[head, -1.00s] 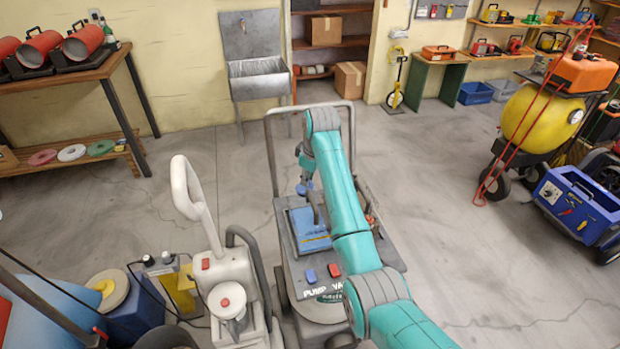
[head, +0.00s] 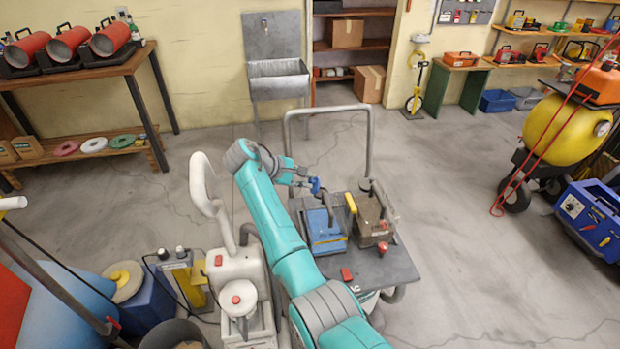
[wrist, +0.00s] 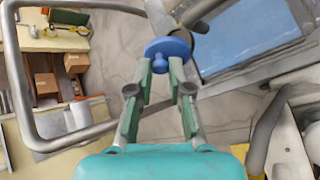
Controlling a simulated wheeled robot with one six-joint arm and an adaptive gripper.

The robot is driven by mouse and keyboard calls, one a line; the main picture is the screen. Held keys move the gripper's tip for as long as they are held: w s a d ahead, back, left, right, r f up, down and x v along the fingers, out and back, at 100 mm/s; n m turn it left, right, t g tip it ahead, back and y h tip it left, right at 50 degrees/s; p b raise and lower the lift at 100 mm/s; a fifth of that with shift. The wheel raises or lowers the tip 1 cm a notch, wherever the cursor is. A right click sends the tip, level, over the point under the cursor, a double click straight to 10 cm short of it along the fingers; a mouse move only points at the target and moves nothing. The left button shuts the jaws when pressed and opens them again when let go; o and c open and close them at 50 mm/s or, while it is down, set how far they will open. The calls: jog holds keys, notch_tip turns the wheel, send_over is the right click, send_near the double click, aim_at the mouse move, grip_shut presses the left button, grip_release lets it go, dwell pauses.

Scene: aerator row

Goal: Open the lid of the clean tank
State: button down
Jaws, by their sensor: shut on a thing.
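The clean tank looks to be the blue box (head: 327,240) on the left half of the grey machine's deck. It also shows in the wrist view as a blue panel with a pale rim (wrist: 262,40). My gripper (head: 313,187) is above the far side of this box. In the wrist view my gripper (wrist: 160,75) has both fingers closed on a round blue knob (wrist: 166,48) with a wide disc top. What lies under the knob is mostly hidden. I cannot tell how far the lid is raised.
A brown tank (head: 372,222) with a yellow handle stands right of the blue box. The machine's tall grey push bar (head: 369,140) rises behind. A white upright machine (head: 240,290) stands close on the left.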

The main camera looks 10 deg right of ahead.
jog(key=shift+a+f+h, duration=0.25)
jog(key=shift+a+h, duration=0.35)
jog(key=shift+h, duration=0.4)
jog(key=c, duration=1.3)
grip_release()
jog(key=shift+f, duration=0.1)
jog(key=shift+c, duration=0.2)
notch_tip(320, 180, up, 10)
